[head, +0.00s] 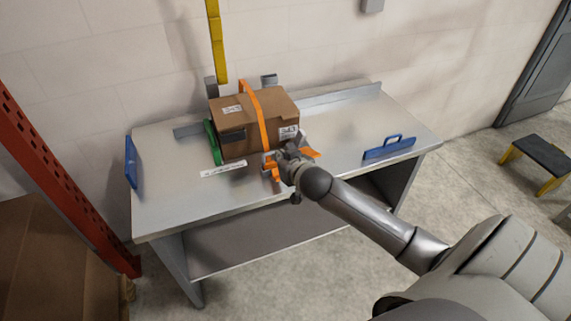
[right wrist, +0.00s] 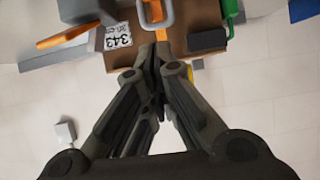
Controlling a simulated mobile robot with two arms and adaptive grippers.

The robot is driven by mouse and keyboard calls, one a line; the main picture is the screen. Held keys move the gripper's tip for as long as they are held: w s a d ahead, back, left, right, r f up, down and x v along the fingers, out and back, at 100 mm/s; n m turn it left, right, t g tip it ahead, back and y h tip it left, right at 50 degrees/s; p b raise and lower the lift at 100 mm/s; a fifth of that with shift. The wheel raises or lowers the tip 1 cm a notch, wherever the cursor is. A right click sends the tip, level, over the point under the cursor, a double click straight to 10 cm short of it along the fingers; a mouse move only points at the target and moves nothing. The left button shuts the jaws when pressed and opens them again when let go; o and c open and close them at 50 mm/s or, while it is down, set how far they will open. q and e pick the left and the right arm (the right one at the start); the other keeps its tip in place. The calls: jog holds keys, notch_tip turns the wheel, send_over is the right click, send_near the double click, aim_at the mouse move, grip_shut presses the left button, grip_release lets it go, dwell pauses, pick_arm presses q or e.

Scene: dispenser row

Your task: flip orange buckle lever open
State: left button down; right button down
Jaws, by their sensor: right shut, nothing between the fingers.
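A brown carton (head: 253,120) sits on a grey metal workbench (head: 170,190) with an orange strap (head: 262,123) over it. At the carton's lower front is a grey buckle, partly hidden by my right gripper (head: 284,160). Orange parts show on both sides of the gripper, at the left (head: 272,169) and right (head: 313,153); I cannot tell which is the lever. In the right wrist view the grey buckle frame (right wrist: 139,12) has orange inside it. My right gripper (right wrist: 158,52) is shut and empty, its tips close to the frame; contact is unclear. My left gripper is out of view.
A green part (head: 212,142) stands at the carton's left side. Blue handles stand at the bench's left (head: 131,162) and right (head: 389,147) edges. A yellow post (head: 216,42) rises behind.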

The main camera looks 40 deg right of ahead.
jog(key=shift+v, duration=1.05)
jog(key=shift+f, duration=0.15)
jog(key=s+f+n+g, duration=0.15)
jog(key=s+f, duration=0.35)
jog(key=f, duration=0.7)
jog(key=s+a+f+g+y, duration=0.1)
jog(key=s+f+g, duration=0.1)
jog(key=s+f, duration=0.65)
jog(key=s+f+n+g, duration=0.1)
jog(key=s+f+g, duration=0.1)
jog(key=f, duration=1.2)
jog(key=s+a+f+n+g, duration=0.1)
jog(key=s+a+f, duration=0.3)
jog(key=s, duration=0.6)
jog(key=s+a+f+g+y, duration=0.1)
jog(key=s+a+f+g, duration=0.1)
jog(key=s+a+f, duration=0.2)
jog(key=s+a+f+n+g+b, duration=0.1)
jog(key=s+a+f, duration=0.3)
jog(key=s+f, duration=0.5)
jog(key=s+g, duration=0.1)
jog(key=s, duration=0.8)
jog(key=shift+s+f+n+y, duration=0.15)
jog(key=shift+f+n+y, duration=0.2)
jog(key=shift+y, duration=0.05)
